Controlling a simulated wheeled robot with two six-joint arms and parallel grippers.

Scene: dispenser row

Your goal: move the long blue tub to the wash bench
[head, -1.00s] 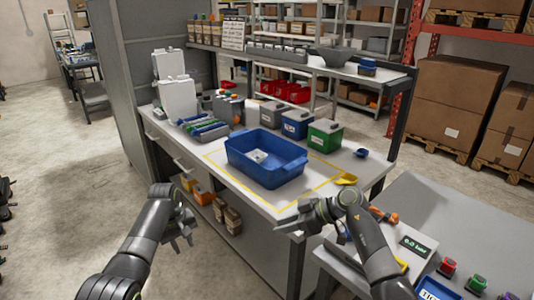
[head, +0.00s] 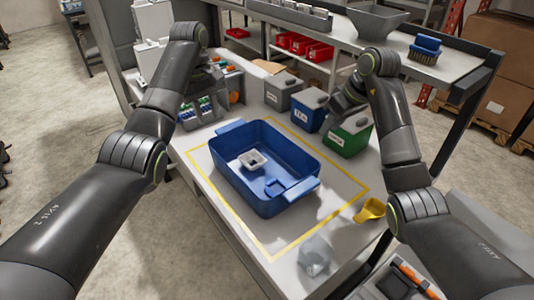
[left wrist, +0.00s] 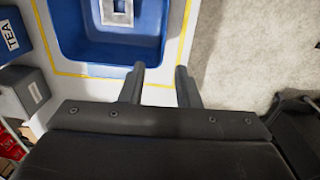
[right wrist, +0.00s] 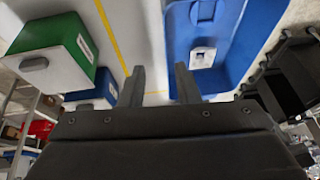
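The long blue tub (head: 262,170) stands on the pale bench inside a yellow taped outline. I cannot tell which surface is the wash bench.
Grey (head: 283,92), blue (head: 309,107) and green (head: 348,137) lidded bins line the back. A yellow scoop (head: 370,210) lies right of the tub, and a translucent grey object (head: 315,255) near the front. A shelf with a blue brush (head: 425,48) stands behind. Floor at left is clear.

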